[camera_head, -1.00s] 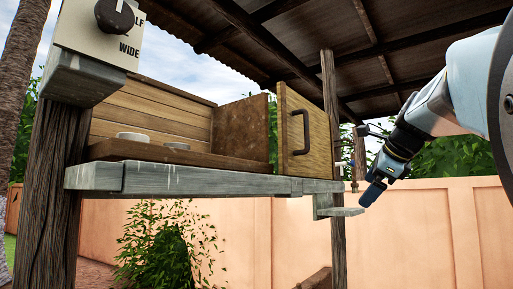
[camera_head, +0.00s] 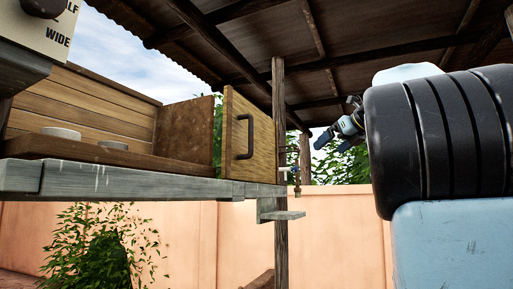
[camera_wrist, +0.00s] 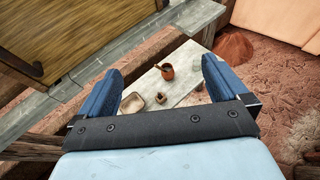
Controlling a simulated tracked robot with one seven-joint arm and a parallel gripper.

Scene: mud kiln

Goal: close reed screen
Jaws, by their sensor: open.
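The reed screen (camera_head: 252,140) is a yellowish panel with a dark bar handle (camera_head: 243,137). It stands open at the right end of a wooden box on a grey ledge. In the wrist view the screen (camera_wrist: 85,40) fills the upper left, with a dark piece of its handle at the left edge. My gripper (camera_head: 320,139) is right of the screen and apart from it, partly behind my own arm. In the wrist view my gripper (camera_wrist: 162,80) has its two blue fingers wide apart with nothing between them.
The grey ledge (camera_head: 130,183) runs under the box, with a small shelf (camera_head: 282,215) by a wooden post (camera_head: 279,120). Pale round dishes (camera_head: 62,133) sit in the box. Below, a bench holds a terracotta cup (camera_wrist: 167,72) and small bowls (camera_wrist: 132,103). A peach wall stands behind.

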